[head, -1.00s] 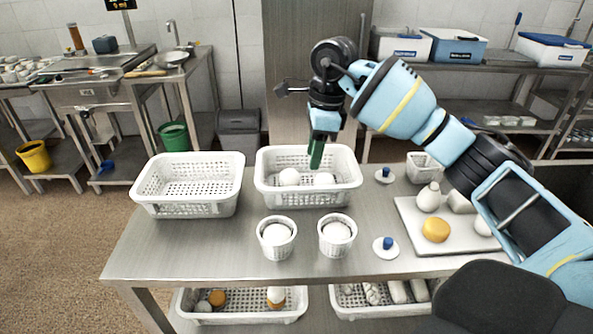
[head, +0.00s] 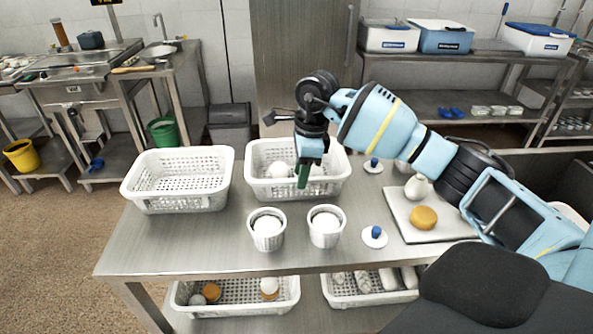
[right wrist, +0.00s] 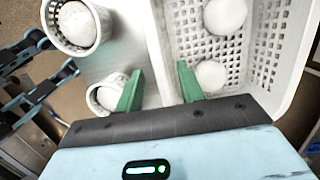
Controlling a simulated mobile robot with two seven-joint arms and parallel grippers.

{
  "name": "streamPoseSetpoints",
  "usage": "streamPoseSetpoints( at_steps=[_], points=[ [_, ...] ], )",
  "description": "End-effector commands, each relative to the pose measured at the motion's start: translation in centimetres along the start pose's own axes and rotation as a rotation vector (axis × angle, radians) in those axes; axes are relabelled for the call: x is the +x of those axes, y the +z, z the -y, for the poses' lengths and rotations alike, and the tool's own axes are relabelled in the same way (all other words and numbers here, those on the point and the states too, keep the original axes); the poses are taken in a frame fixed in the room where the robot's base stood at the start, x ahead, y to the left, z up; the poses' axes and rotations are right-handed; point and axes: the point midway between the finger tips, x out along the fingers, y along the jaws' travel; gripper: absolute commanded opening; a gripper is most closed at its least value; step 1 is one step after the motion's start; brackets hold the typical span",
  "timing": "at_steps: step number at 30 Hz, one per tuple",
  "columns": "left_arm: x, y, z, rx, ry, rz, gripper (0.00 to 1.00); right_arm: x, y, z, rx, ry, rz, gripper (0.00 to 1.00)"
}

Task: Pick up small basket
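Two small white perforated baskets, a left one (head: 267,240) and a right one (head: 326,238), stand upright on the steel table, each holding a rounded white item. My right gripper (head: 303,175) points down over the large white basket (head: 259,190), which holds white rounded items. In the right wrist view its green fingers (right wrist: 160,88) are apart with nothing gripped, straddling the large basket's side wall (right wrist: 160,50). The two small baskets, one (right wrist: 75,48) and another (right wrist: 98,103), show at left there. My left gripper is out of view.
An empty large basket (head: 180,200) stands at left. Blue-knobbed white lids (head: 374,238) and a white board (head: 440,232) with a yellow round item (head: 423,218) are at right. Filled baskets sit on the lower shelf. The front-left table top is clear.

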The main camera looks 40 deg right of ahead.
Motion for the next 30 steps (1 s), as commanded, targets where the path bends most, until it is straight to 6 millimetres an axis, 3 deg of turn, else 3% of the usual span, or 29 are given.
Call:
streamPoseSetpoints(
  at_steps=[8, 18, 30],
  points=[
    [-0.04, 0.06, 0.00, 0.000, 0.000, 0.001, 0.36, 0.44, -0.01, 0.00, 0.000, 0.000, -0.001, 0.38],
    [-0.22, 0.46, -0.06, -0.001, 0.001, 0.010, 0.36, 0.41, -0.01, 0.00, 0.000, 0.000, 0.000, 0.00],
    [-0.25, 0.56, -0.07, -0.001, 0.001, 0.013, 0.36, 0.26, 0.04, 0.05, -0.001, -0.003, 0.002, 0.00]
  ],
)
